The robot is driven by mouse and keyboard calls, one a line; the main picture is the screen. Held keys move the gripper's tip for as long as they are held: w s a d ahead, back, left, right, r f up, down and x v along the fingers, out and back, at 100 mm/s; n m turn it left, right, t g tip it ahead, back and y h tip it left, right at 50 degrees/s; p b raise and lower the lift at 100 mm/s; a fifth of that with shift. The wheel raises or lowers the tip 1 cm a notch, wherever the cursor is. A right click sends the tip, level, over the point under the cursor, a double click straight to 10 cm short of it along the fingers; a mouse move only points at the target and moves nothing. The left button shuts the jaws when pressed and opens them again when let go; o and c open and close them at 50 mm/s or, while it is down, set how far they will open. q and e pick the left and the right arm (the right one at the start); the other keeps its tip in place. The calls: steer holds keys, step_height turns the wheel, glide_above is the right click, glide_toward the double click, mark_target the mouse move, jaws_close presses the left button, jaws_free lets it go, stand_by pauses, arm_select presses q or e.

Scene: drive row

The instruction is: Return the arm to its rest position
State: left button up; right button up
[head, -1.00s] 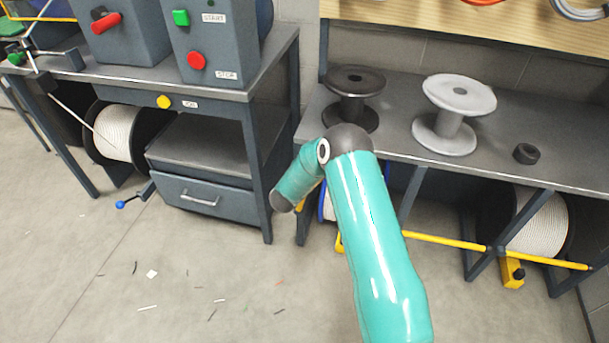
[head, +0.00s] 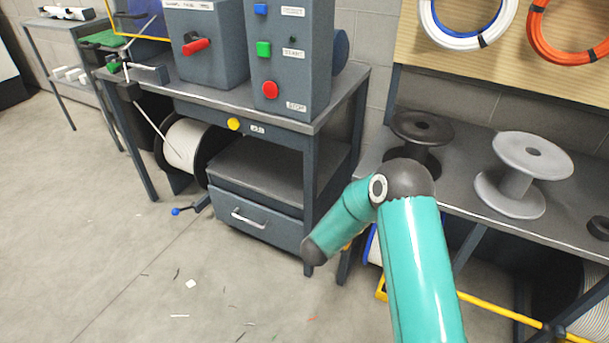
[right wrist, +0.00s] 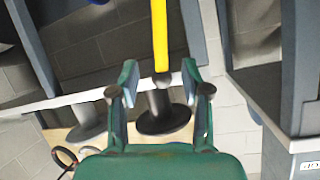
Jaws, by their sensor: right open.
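My right arm (head: 415,250), teal with dark grey joints, rises from the bottom of the head view and bends left at its elbow. Its gripper is out of sight there. In the right wrist view my right gripper (right wrist: 160,95) is open, its two green fingers apart with nothing held between them. A black spool (right wrist: 163,115) and a yellow bar (right wrist: 160,35) show beyond the fingers; how far off they are I cannot tell. My left arm and gripper are not in view.
A bench at right carries the black spool (head: 420,128), a grey spool (head: 522,175) and a dark ring (head: 599,227). A yellow rail (head: 500,313) runs below. A machine table (head: 340,105) with a drawer (head: 255,222) stands left. Open floor (head: 90,250) lies at left, with scattered scraps.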

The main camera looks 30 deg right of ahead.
steer(key=s+a+f+n+t+y, duration=0.1)
steer(key=a+f+n+y, duration=0.4)
steer(key=a, duration=0.5)
steer(key=s+a+f+n+t+y, duration=0.1)
steer(key=a+f+n+y, duration=0.2)
steer(key=a+f, duration=0.5)
steer(key=s+a+f+n+g+y, duration=0.3)
steer(key=s+a+n+g+y, duration=0.4)
steer(key=s+a, duration=1.15)
step_height(320, 180, up, 20)
steer(key=d+y+p, duration=0.1)
steer(key=p, duration=1.9)
steer(key=shift+s+r+m+t, duration=0.15)
steer(key=shift+m+t, duration=0.15)
steer(key=shift+m, duration=0.1)
